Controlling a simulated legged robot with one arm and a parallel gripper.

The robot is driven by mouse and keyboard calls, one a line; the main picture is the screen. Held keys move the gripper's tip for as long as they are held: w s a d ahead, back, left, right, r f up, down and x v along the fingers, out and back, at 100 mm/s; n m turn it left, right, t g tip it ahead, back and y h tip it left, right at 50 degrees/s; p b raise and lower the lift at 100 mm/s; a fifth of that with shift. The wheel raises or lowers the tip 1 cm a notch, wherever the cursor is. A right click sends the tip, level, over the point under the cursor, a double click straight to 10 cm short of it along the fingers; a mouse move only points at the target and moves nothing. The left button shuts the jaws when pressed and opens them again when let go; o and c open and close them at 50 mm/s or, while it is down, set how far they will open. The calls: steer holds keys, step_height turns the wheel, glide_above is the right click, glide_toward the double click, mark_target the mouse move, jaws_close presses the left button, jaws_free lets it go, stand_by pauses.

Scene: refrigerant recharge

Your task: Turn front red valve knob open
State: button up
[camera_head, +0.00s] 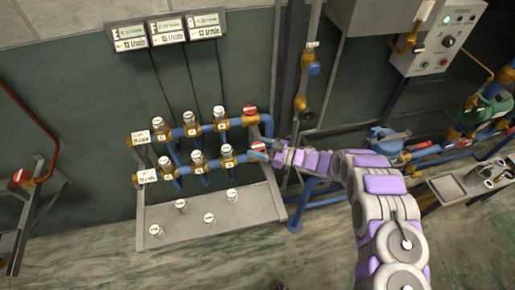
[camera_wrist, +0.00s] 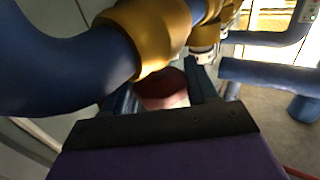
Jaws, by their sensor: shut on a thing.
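The front red valve knob (camera_head: 259,147) is at the right end of the front blue pipe, red with a pale top. My gripper (camera_head: 262,153) reaches it from the right, with its blue fingers at the knob. In the wrist view the red knob (camera_wrist: 163,90) lies between the two fingers of my gripper (camera_wrist: 162,84), which is shut on it. A yellow fitting (camera_wrist: 152,35) and blue pipe hide part of the knob there. I cannot tell how far the knob is turned. A second red knob (camera_head: 249,110) is on the rear pipe, apart from my gripper.
Several small valves with white tops (camera_head: 197,158) line both blue pipes to the left. A grey bench (camera_head: 180,228) carries several loose white-topped pieces. Three displays (camera_head: 167,32) are on the wall. A vertical pipe with a blue valve (camera_head: 314,68) stands behind my arm.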

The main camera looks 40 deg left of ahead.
steer(key=shift+w, duration=0.1)
steer(key=o, duration=0.9)
steer(key=shift+o, duration=0.4)
steer(key=shift+f, duration=0.1)
